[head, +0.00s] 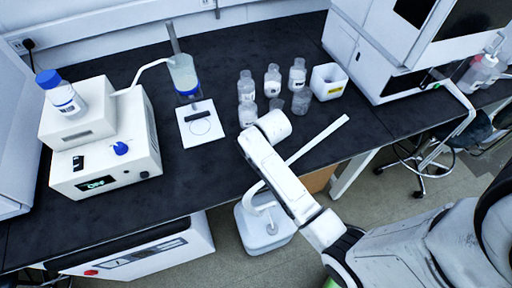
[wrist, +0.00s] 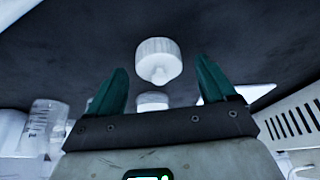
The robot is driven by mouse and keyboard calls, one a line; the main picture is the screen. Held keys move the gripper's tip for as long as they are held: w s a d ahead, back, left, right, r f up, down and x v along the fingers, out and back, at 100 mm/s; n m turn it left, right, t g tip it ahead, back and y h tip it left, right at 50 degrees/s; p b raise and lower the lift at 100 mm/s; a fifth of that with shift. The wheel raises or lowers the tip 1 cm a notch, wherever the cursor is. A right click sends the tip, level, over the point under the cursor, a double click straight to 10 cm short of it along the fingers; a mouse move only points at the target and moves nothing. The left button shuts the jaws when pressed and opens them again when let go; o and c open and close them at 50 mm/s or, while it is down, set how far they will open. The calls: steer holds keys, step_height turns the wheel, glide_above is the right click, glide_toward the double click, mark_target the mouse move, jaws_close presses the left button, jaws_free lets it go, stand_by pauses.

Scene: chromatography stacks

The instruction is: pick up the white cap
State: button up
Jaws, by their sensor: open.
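In the wrist view a round white cap (wrist: 158,57) with ridged sides and a small pointed underside shows ahead, against a dark surface. My gripper (wrist: 163,78) is open, with one green finger on each side of the cap in the picture. No contact is seen, and the distance to the cap is hard to tell. A second white ridged round thing (wrist: 152,102) shows below it, partly hidden by the gripper's body. In the head view my fingers are hidden, and I cannot make out the cap.
Several clear bottles (head: 272,82) and a white square container (head: 328,82) stand on the black bench (head: 215,165) by my arm. A white plate (head: 201,124), a boxy instrument (head: 104,150) and a larger instrument (head: 372,60) flank them. A white jug (head: 265,232) stands below the bench edge.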

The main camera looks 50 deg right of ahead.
steer(key=shift+w+d+f, duration=0.1)
steer(key=shift+w+f, duration=0.05)
steer(key=shift+f, duration=0.3)
steer(key=shift+c, duration=0.5)
steer(key=c, duration=1)
